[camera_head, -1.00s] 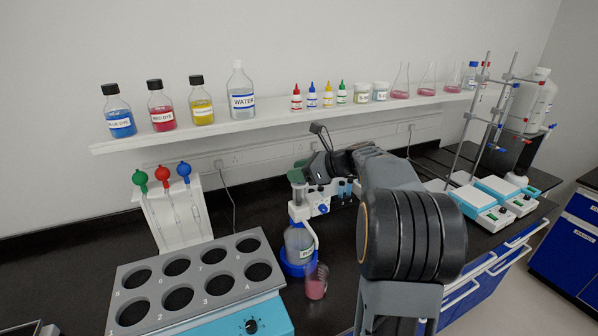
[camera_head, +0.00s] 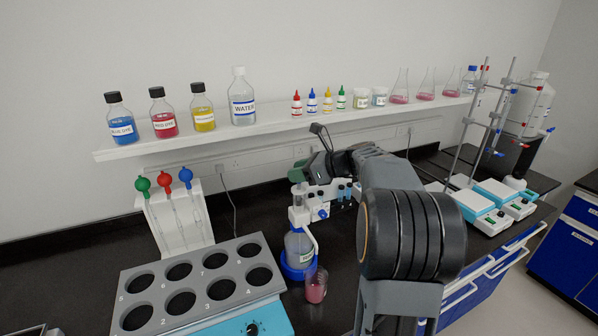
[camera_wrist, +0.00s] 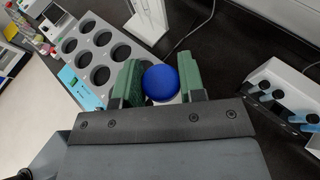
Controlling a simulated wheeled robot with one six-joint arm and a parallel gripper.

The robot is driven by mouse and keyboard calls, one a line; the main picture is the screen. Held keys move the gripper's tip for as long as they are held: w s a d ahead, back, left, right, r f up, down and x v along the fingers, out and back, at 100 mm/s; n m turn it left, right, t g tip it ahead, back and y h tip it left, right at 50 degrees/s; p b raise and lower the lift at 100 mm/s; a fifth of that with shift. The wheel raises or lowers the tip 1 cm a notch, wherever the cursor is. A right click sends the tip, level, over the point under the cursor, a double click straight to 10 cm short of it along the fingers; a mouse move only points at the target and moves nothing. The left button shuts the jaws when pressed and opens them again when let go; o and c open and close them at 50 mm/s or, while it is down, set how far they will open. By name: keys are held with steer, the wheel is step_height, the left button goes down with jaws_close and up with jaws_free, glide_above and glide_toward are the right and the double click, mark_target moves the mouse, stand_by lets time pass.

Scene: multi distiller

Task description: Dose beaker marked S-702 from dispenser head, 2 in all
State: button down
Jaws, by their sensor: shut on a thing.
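The bottle-top dispenser (camera_head: 299,215) stands on the bench in a blue base ring (camera_head: 292,269). It has a white head and a clear bottle with a green-and-white label that I cannot read. My gripper (camera_head: 299,173) is at the top of its plunger. In the wrist view, my gripper's green fingers (camera_wrist: 160,84) are shut on a round blue knob (camera_wrist: 160,83). A small beaker (camera_head: 316,288) with pink-red liquid stands just right of the dispenser, by its spout. I cannot read a mark on it, and the wrist view does not show it clearly.
A grey rack (camera_head: 199,271) with numbered round holes stands left of the dispenser, beside a pipette stand (camera_head: 174,219). A shelf (camera_head: 270,136) above carries dye bottles, a water bottle and flasks. Small dark-capped vials (camera_head: 347,190) and stirrers (camera_head: 486,213) stand to the right.

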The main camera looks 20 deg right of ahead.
steer(key=c, duration=0.8)
jaws_free()
steer(key=b+v, duration=0.1)
steer(key=v, duration=1.3)
steer(key=shift+f+b, duration=0.15)
steer(key=shift+b, duration=0.2)
steer(key=shift+a, duration=0.1)
steer(key=shift+c, duration=0.2)
